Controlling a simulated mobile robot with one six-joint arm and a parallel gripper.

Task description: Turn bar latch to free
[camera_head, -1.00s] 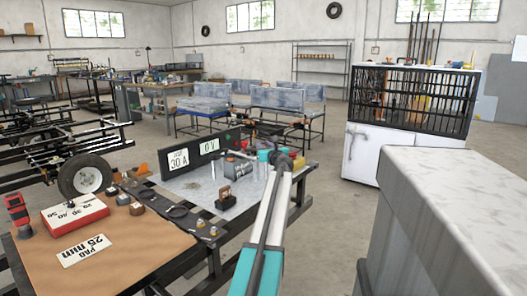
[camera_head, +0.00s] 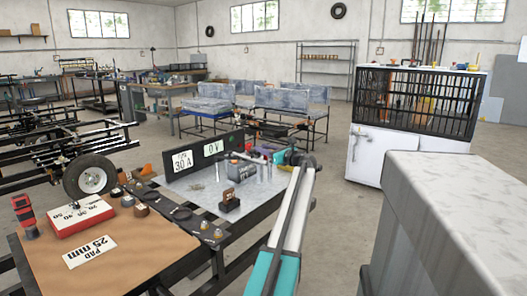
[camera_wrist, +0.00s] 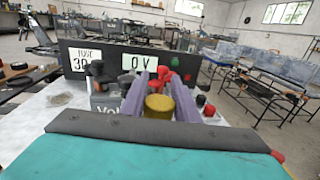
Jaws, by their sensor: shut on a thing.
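My gripper (camera_head: 292,158) is at the far end of my arm, over the right end of the grey bench top (camera_head: 240,208). In the wrist view my gripper (camera_wrist: 160,90) shows two purple-grey fingers, one on each side of a short yellow-brown cylinder (camera_wrist: 160,108). It is shut on this cylinder. I cannot make out a bar latch for certain in either view. A grey battery-like box (camera_wrist: 105,102) lies just left of the fingers and partly behind them. A black panel (camera_wrist: 72,48) with "30 A" and "0 V" labels stands behind.
A brown mat (camera_head: 130,248) with a red-and-white box (camera_head: 80,216) and a "PAD 25 mm" card (camera_head: 89,252) lies at left. A marble-topped block (camera_head: 465,205) is close at right. A white cabinet (camera_head: 368,158) with a black cage stands behind, with open floor before it.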

